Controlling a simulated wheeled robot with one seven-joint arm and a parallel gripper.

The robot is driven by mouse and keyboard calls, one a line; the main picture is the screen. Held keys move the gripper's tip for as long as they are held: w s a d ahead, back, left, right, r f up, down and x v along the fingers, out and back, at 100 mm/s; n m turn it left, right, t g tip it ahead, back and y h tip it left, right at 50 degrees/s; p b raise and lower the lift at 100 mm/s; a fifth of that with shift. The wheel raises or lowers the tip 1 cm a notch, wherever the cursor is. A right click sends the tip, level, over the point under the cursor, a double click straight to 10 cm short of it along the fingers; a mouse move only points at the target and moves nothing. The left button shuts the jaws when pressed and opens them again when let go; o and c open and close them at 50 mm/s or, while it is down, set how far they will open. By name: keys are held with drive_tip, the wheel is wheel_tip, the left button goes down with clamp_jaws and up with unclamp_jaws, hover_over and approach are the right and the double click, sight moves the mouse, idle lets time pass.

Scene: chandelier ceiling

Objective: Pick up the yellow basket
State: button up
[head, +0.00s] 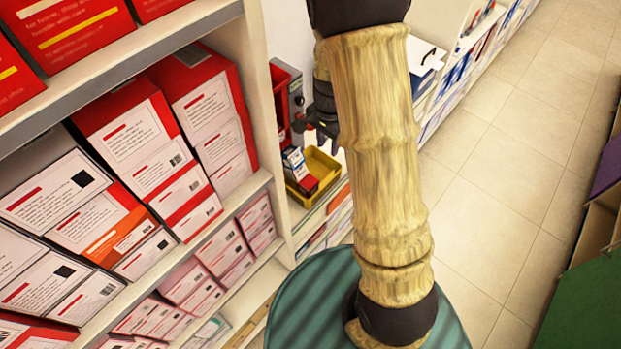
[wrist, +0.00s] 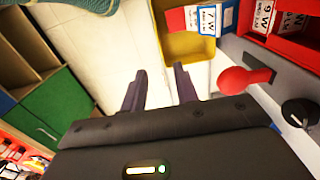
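The yellow basket (head: 324,163) stands on a shelf beyond my arm in the head view, with small red, white and blue boxes (head: 297,170) in it. Its right part is partly hidden by my arm. In the wrist view the basket (wrist: 186,46) shows at the top, cut off by the frame edge, with labelled boxes (wrist: 200,18) inside. My gripper (wrist: 159,76) is open and empty, its two dark fingers apart. The fingers lie to the lower left of the basket in the wrist view. In the head view my gripper (head: 323,118) is just above the basket.
A red bin (wrist: 290,42) with labelled boxes is right of the basket in the wrist view. A red knob (wrist: 243,79) and a black knob (wrist: 298,111) sit close by. Shelves of red and white boxes (head: 130,145) line the left; tiled floor (head: 500,180) is clear.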

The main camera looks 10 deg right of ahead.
drive_tip(key=p, duration=0.2)
hover_over(326, 183)
wheel_tip(326, 183, down, 11)
drive_tip(key=shift+w+f, duration=0.15)
drive_tip(key=shift+w+a+f, duration=0.1)
drive_tip(key=shift+f, duration=0.3)
drive_tip(key=shift+f, duration=0.1)
drive_tip(key=shift+f+p, duration=1.4)
drive_tip(key=shift+f, duration=1.05)
drive_tip(key=shift+f, duration=0.1)
